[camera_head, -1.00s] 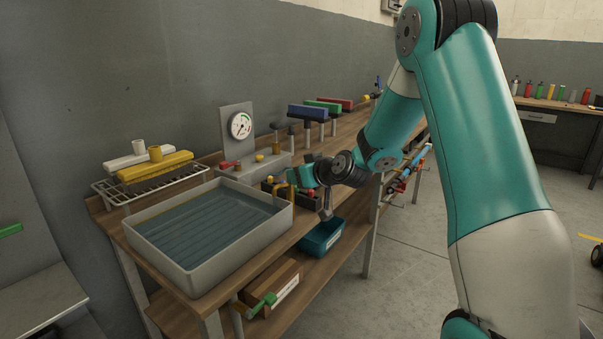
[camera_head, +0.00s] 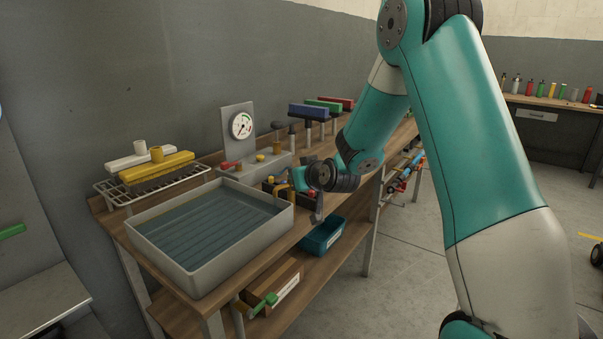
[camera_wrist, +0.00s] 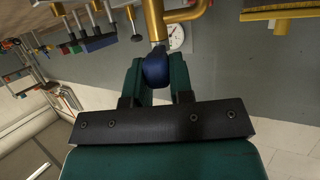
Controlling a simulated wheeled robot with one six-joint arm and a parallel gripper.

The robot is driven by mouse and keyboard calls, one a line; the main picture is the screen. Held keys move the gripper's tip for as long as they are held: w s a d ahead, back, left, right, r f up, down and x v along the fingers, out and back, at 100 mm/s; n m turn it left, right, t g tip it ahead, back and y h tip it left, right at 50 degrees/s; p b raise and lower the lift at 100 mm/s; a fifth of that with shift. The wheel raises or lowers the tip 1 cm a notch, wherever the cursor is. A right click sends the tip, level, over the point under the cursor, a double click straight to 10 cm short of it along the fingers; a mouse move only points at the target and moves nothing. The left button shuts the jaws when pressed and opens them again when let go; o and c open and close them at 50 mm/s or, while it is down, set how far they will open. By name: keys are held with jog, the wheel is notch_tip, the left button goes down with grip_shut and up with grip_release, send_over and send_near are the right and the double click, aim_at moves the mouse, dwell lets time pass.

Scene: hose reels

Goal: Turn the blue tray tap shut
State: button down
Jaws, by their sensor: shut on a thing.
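In the wrist view, a round dark blue knob (camera_wrist: 158,70) sits on the end of a brass stem (camera_wrist: 154,22) with a side pipe. The teal fingers of my gripper (camera_wrist: 159,82) are on either side of the knob and shut on it. In the head view, my gripper (camera_head: 293,178) is at the right rim of the grey tray (camera_head: 243,252), by a brass spout; the knob is hidden there by the gripper and wrist. The tray holds bluish water with ribs visible beneath.
A pressure gauge (camera_head: 241,125) on a plate stands behind the tray, near small coloured knobs. A rack with yellow and white pieces (camera_head: 157,167) is at the left. A teal bin (camera_head: 322,237) and a cardboard box (camera_head: 272,289) are on the lower shelf.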

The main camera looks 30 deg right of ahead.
jog(key=a+m+h+b, duration=0.1)
jog(key=m+h, duration=0.1)
jog(key=a+m+g+h+b, duration=0.1)
jog(key=h+b, duration=0.1)
jog(key=w+m+h+b, duration=0.1)
jog(key=m+h+b, duration=0.1)
jog(key=shift+a+f+m+g, duration=0.3)
jog(key=shift+a+f+g, duration=0.05)
jog(key=shift+a+g, duration=0.05)
jog(key=shift+w+a+r+m+g+h+b, duration=0.1)
jog(key=shift+w+a+m+g+h+b, duration=0.2)
jog(key=shift+m+g+h, duration=0.75)
jog(key=shift+w+a+r+m+g+h+b, duration=0.2)
jog(key=shift+w+m+g+h, duration=0.4)
jog(key=shift+m+g, duration=0.7)
jog(key=shift+w+a+r+m+g+h+b, duration=0.1)
jog(key=shift+w+a+m+g+h+b, duration=0.15)
jog(key=shift+m+g+h, duration=0.9)
jog(key=shift+f+m, duration=0.1)
jog(key=shift+m, duration=0.2)
